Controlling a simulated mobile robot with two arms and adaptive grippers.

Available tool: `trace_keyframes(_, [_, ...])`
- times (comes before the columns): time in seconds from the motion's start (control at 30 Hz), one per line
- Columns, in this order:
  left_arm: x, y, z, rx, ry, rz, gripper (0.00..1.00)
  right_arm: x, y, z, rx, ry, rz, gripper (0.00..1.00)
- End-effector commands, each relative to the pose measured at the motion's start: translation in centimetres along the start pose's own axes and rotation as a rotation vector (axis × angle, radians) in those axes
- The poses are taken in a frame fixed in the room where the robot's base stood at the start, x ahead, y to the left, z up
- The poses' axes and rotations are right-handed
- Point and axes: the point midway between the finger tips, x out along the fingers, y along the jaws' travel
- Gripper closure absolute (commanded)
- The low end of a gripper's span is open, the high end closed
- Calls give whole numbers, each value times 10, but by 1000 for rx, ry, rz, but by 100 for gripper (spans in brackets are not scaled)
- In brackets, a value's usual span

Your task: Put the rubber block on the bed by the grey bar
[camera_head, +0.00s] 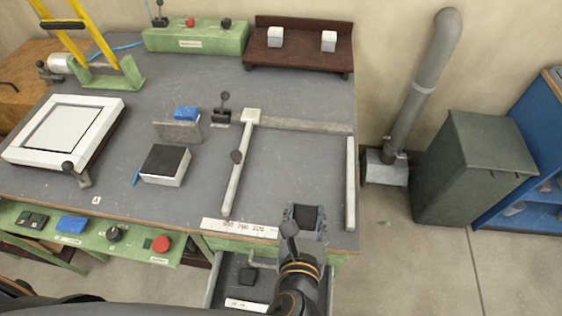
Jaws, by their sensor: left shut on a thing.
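My left gripper (305,222) is over the front edge of the bench, near the front right of the bed. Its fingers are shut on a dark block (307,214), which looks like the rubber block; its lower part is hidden. The bed (290,175) is the bare grey area framed by a pale left rail (238,175) and a pale right rail (350,185). The grey bar (305,125) lies along the back of the bed, well beyond the gripper. My right gripper is not in view.
An open drawer (213,285) below the front edge holds another dark block (247,277). A black-topped white block (166,163), a blue block (186,113) and a small clamp (222,110) stand left of the bed. The bed's middle is clear.

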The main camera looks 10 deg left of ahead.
Motion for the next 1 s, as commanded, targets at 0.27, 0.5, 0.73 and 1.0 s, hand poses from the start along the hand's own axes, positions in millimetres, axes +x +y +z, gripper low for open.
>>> trace_keyframes(0.27, [70, 1, 2, 1, -3, 4, 86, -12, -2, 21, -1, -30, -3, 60])
trace_keyframes(0.5, [128, 1, -21, 2, 0, 3, 86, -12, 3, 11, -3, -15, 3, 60])
trace_keyframes(0.73, [152, 1, -34, 0, -1, 2, 86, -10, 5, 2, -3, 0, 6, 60])
trace_keyframes(1.0, [170, 0, -62, 1, 2, 1, 86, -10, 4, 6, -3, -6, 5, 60])
